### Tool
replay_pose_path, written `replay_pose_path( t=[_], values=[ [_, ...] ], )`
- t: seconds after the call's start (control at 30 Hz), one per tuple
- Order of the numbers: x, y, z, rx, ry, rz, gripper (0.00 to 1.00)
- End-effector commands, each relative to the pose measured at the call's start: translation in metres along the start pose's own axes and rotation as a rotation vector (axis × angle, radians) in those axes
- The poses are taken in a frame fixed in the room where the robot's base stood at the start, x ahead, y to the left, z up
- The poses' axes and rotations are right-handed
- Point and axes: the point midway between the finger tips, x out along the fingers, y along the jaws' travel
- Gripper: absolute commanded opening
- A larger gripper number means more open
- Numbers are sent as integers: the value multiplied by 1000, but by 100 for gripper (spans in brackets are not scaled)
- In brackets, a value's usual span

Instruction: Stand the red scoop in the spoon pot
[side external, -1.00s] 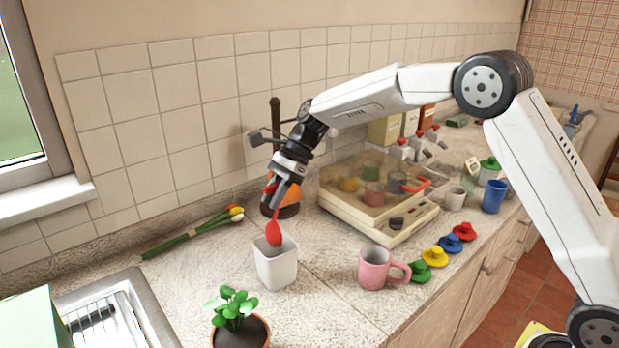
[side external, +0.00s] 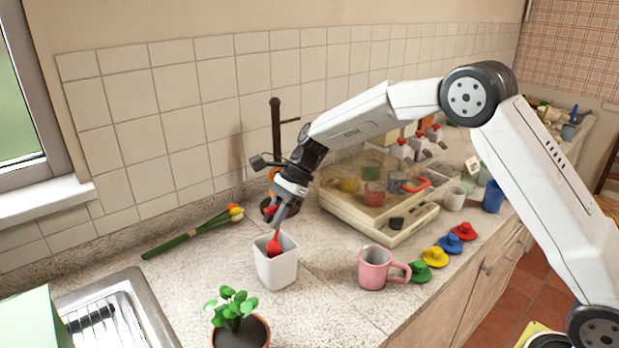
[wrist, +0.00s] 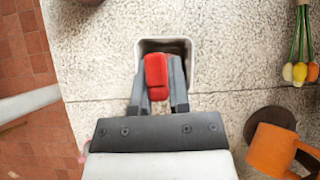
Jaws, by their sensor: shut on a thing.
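The red scoop (side external: 274,242) hangs bowl down from my gripper (side external: 279,216), with its lower end inside the mouth of the white square spoon pot (side external: 276,270). The pot stands upright on the counter. In the wrist view my gripper (wrist: 159,92) is shut on the red handle (wrist: 156,72), over the opening of the pot (wrist: 166,43). The scoop's lowest part is hidden by the pot wall, so I cannot tell whether it touches the bottom.
A pink mug (side external: 374,268) stands right of the pot. A potted plant (side external: 238,316) is in front and a sink (side external: 115,312) at front left. Tulips (side external: 192,234) lie behind left. A clear-lidded box (side external: 375,200) and an orange item (wrist: 272,150) stand close behind.

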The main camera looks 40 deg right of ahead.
Motion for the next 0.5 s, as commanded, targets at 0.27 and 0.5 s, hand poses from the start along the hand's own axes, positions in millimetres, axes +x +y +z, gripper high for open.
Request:
replay_pose_path(
  t=[0.27, 0.5],
  values=[
    [1, 0, -1, 0, 0, 0, 0],
    [1, 0, -1, 0, 0, 0, 62]
  ],
)
